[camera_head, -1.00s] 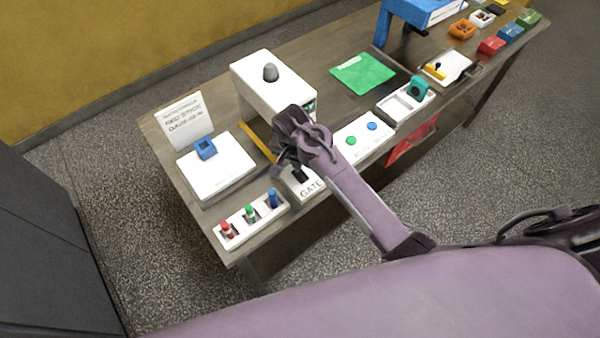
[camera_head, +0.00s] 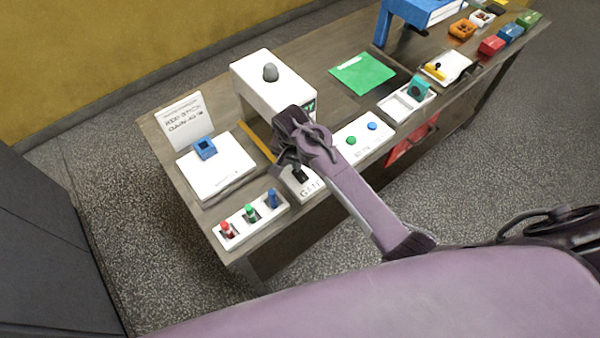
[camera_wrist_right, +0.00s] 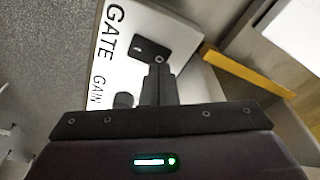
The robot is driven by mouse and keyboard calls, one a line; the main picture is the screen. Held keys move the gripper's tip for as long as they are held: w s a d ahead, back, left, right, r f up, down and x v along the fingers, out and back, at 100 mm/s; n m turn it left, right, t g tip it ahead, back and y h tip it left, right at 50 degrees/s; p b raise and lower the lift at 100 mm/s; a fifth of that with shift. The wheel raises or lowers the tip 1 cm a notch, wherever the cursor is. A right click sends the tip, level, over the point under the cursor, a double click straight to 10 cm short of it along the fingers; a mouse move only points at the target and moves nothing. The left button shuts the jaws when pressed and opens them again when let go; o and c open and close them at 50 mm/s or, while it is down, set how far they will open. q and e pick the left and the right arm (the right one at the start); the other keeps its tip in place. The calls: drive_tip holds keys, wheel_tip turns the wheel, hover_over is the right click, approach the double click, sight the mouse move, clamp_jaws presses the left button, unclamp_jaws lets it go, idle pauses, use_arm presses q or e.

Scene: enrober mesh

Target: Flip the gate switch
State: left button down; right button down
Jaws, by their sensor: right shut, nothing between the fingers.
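The gate switch box (camera_head: 313,188) is a white block lettered GATE at the near edge of the table, partly hidden by my right arm in the head view. In the right wrist view the box (camera_wrist_right: 183,38) shows the words GATE and GAIN, and a black switch plate (camera_wrist_right: 146,48). My right gripper (camera_wrist_right: 158,84) is shut and empty, its fingertips over the box beside the black plate. I cannot tell whether they touch the switch. The right gripper (camera_head: 284,166) also shows above the box in the head view. My left gripper is not in view.
A white tray (camera_head: 240,234) with red, green and blue pegs is to the left. A white machine (camera_head: 262,82) with a grey knob stands behind. A yellow bar (camera_head: 257,142) lies close by. A panel with green and blue buttons (camera_head: 366,142) is to the right.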

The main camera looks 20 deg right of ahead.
drive_tip(key=shift+f+b, duration=0.3)
drive_tip(key=shift+f, duration=0.5)
wheel_tip(320, 180, up, 2)
drive_tip(key=shift+r+p, duration=0.2)
drive_tip(key=shift+p, duration=0.8)
drive_tip(key=shift+r, duration=2.35)
